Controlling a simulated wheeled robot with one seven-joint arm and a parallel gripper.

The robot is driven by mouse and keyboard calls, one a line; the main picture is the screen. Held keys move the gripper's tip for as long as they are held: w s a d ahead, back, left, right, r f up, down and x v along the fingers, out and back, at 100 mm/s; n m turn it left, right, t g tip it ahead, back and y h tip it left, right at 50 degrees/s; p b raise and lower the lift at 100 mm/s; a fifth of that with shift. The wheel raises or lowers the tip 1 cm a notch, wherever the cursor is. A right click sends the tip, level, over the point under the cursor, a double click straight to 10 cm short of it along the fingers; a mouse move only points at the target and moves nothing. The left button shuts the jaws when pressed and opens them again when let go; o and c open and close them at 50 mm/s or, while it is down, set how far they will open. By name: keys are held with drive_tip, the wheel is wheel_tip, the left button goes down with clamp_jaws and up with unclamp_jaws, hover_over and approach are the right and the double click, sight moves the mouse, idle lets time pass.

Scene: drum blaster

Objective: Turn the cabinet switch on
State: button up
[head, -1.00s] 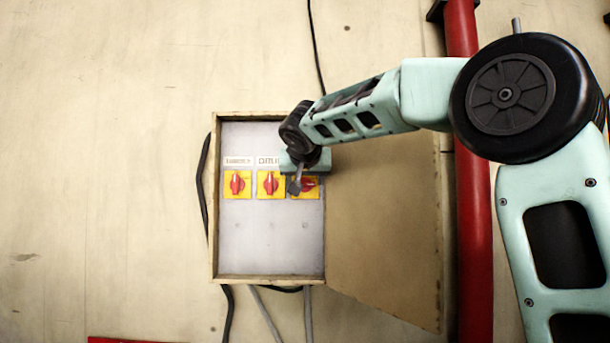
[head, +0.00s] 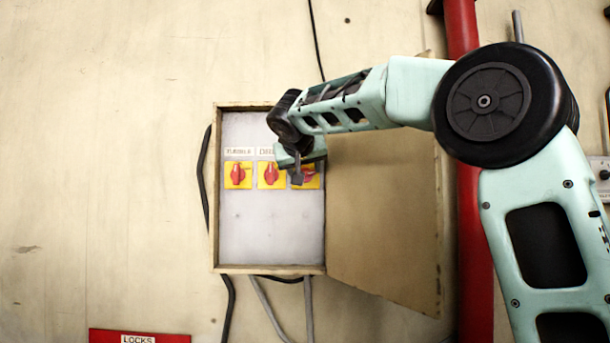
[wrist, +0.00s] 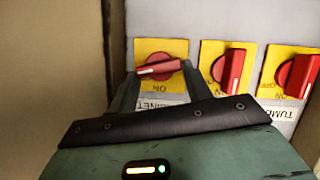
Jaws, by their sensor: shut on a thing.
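The cabinet switch (wrist: 158,69) is a red knob on a yellow plate, the rightmost of three in the head view (head: 312,171). In the wrist view, which is upside down, its knob lies nearly sideways with a slight tilt, while the other two stand close to upright. A label ending in "INET" shows beside it, partly covered. My gripper (wrist: 160,82) has a finger on each side of the knob and is shut on it. In the head view my gripper (head: 297,178) covers part of this switch and its label.
The drum switch (head: 271,174) and tumbler switch (head: 238,175) sit close to the left. The box's wooden rim (head: 214,230) surrounds the panel. Its open door (head: 385,230) stands to the right, below my forearm. A red pipe (head: 474,250) runs vertically farther right.

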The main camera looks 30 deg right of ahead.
drive_tip(key=shift+w+a+f+n+h+b, duration=0.1)
drive_tip(key=shift+a+f+n+h+b, duration=0.15)
drive_tip(key=shift+n+h+b, duration=1.2)
drive_tip(key=shift+w+a+f+n+h+b, duration=0.25)
drive_tip(key=shift+n+h+b, duration=0.35)
drive_tip(key=shift+n+b, duration=1.5)
drive_tip(key=shift+a+f+n+h+b, duration=0.1)
drive_tip(key=shift+f+n+h+b, duration=0.25)
drive_tip(key=shift+n+h+b, duration=1.35)
drive_tip(key=shift+n+y+p, duration=0.4)
drive_tip(key=shift+n+y, duration=0.25)
drive_tip(key=shift+n, duration=0.1)
drive_tip(key=o, duration=0.7)
drive_tip(key=b+v, duration=0.6)
drive_tip(key=v, duration=1.1)
drive_tip(key=shift+a+r, duration=0.2)
